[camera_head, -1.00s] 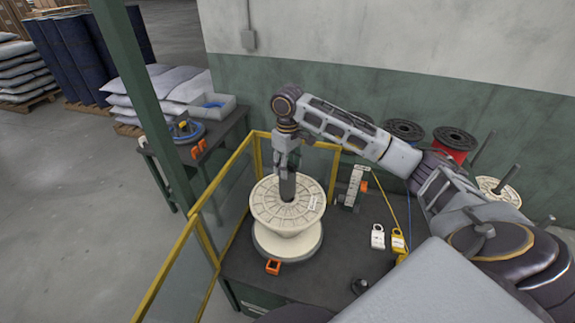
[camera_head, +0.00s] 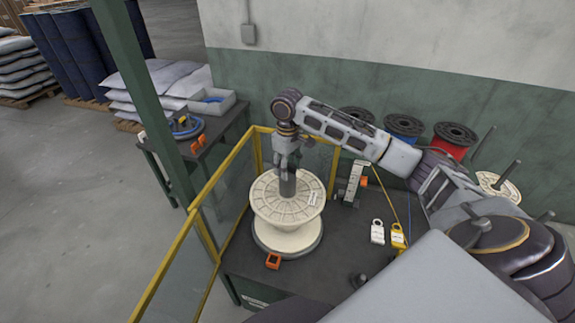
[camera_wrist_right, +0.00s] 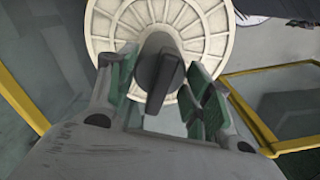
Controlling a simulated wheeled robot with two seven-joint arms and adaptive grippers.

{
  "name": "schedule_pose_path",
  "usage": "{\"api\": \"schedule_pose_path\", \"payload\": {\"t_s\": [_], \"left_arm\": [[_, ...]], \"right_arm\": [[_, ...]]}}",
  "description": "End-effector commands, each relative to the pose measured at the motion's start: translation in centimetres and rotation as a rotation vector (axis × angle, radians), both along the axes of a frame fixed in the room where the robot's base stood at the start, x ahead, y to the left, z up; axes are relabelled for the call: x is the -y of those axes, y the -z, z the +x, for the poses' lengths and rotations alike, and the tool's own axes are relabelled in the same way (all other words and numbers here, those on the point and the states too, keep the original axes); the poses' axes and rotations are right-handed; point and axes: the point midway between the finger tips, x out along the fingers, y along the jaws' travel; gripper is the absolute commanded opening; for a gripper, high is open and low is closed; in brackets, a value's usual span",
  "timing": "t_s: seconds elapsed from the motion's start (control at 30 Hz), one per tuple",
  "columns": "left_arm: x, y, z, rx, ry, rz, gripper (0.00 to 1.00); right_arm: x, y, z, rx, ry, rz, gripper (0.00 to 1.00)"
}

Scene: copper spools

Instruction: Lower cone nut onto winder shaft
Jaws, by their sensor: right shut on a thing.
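My right gripper (camera_head: 288,164) points down over the middle of the cream spool (camera_head: 265,207). It is shut on a dark grey piece, which I take to be the cone nut (camera_head: 288,184), at the spool's centre. In the right wrist view, the dark piece (camera_wrist_right: 160,72) lies between the green-padded fingers (camera_wrist_right: 163,88), with the ribbed spool face behind it. The winder shaft cannot be told apart from this piece, and I cannot tell how far down the nut sits. My left gripper is not in view.
The spool stands on a round base on the dark table (camera_head: 330,270). A yellow-framed guard (camera_head: 208,240) runs along the left. Several reels stand by the wall.

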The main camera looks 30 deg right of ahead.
Motion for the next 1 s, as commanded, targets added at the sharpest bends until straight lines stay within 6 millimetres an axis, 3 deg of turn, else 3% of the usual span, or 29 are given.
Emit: {"api": "schedule_pose_path", "payload": {"t_s": [0.2,0.23,0.4,0.77,1.0], "left_arm": [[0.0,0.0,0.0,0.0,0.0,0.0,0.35],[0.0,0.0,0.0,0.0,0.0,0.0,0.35],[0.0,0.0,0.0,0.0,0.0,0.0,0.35],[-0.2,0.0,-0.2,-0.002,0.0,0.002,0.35],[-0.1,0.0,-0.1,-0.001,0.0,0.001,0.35]], "right_arm": [[0.0,-0.1,0.0,0.002,0.0,0.001,0.0],[0.0,-0.1,0.0,0.002,0.0,0.001,0.54],[0.0,-0.1,0.0,0.001,0.0,0.0,0.76],[0.0,0.0,0.0,-0.001,0.0,0.0,0.76],[0.0,-1.3,0.1,0.002,0.0,0.0,0.76]]}}
